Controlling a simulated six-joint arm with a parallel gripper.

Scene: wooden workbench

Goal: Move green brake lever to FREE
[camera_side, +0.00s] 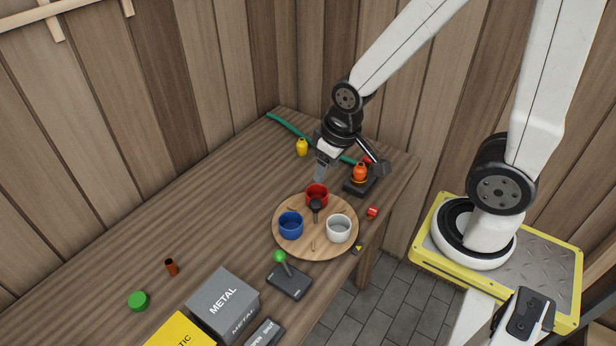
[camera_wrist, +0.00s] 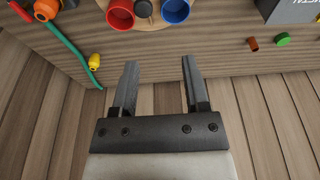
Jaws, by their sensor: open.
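The green-knobbed lever (camera_side: 280,257) stands on a dark base (camera_side: 289,282) at the bench's front edge, in front of the round wooden board. Its short stem leans up and to the left in the side view. Marks on the base are too small to read. The lever is not seen in the wrist view. My gripper (camera_side: 320,176) is above the back part of the bench, behind the red cup and well away from the lever. In the wrist view my gripper (camera_wrist: 160,62) has its two fingers apart with nothing between them.
The board (camera_side: 316,250) holds red (camera_side: 317,190), blue (camera_side: 290,225) and white (camera_side: 338,229) cups. An orange object (camera_side: 359,173) on a dark base, a yellow object (camera_side: 302,147) and a green hose (camera_side: 285,124) are near my gripper. A grey METAL box (camera_side: 222,305) stands left of the lever.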

